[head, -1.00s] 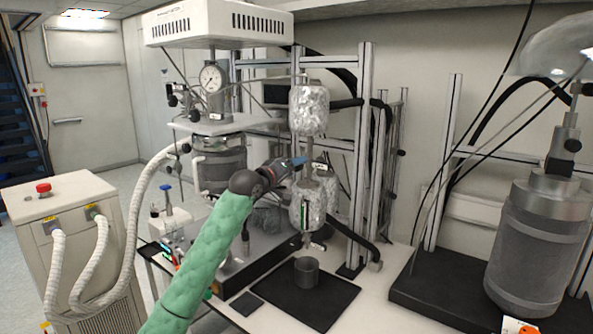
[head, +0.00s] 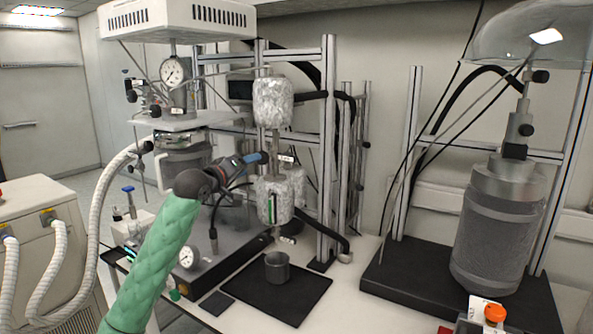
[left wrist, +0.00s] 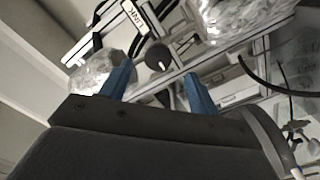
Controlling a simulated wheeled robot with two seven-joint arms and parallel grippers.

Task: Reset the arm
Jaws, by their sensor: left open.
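My left arm, in a green sleeve, comes in from the bottom left in the head view. My left gripper (head: 254,159) is in front of the foil-wrapped vessels of the reactor, between the upper foil vessel (head: 273,103) and the lower foil vessel (head: 273,200). In the left wrist view its two blue fingers (left wrist: 158,88) stand apart with nothing between them. Behind them a foil-wrapped vessel (left wrist: 97,72) and a white label (left wrist: 137,15) show. I cannot tell from the head view whether the fingers touch the reactor. My right gripper is not in view.
A metal cup (head: 277,267) stands on a black mat (head: 297,306) on the table. A large grey reactor (head: 496,235) stands on a black base at the right. A pressure gauge (head: 173,71) tops the left reactor. A white cabinet with hoses (head: 35,215) is at the left.

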